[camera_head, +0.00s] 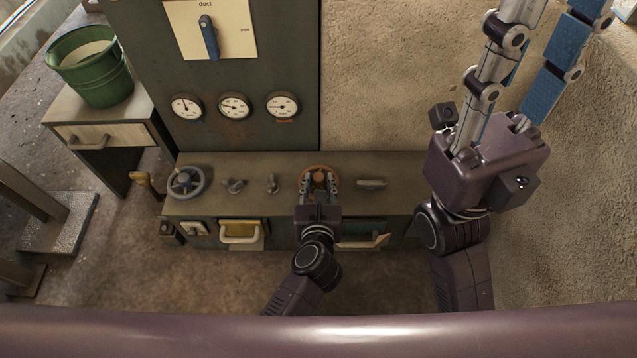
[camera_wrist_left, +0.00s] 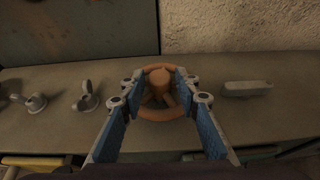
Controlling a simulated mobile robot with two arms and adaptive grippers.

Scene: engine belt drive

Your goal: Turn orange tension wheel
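The orange tension wheel (camera_head: 319,178) sits on top of the low grey-green console, towards its right part. In the left wrist view the wheel (camera_wrist_left: 165,95) shows its round rim and central hub between my fingers. My left gripper (camera_head: 319,184) is over the wheel, with one blue-padded finger (camera_wrist_left: 158,88) on each side of the hub. A gap shows between the fingers and the hub; whether the fingertips touch the rim I cannot tell. My right gripper (camera_head: 540,45) is raised at the upper right, its fingers apart and empty, their tips partly cut off by the frame edge.
The console top (camera_head: 345,160) also bears a grey handwheel (camera_head: 186,182), two small knobs and a grey bar handle (camera_head: 371,183) right of the wheel. Gauges and a duct lever (camera_head: 209,38) are on the panel behind. A green bucket (camera_head: 92,68) stands on the left table.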

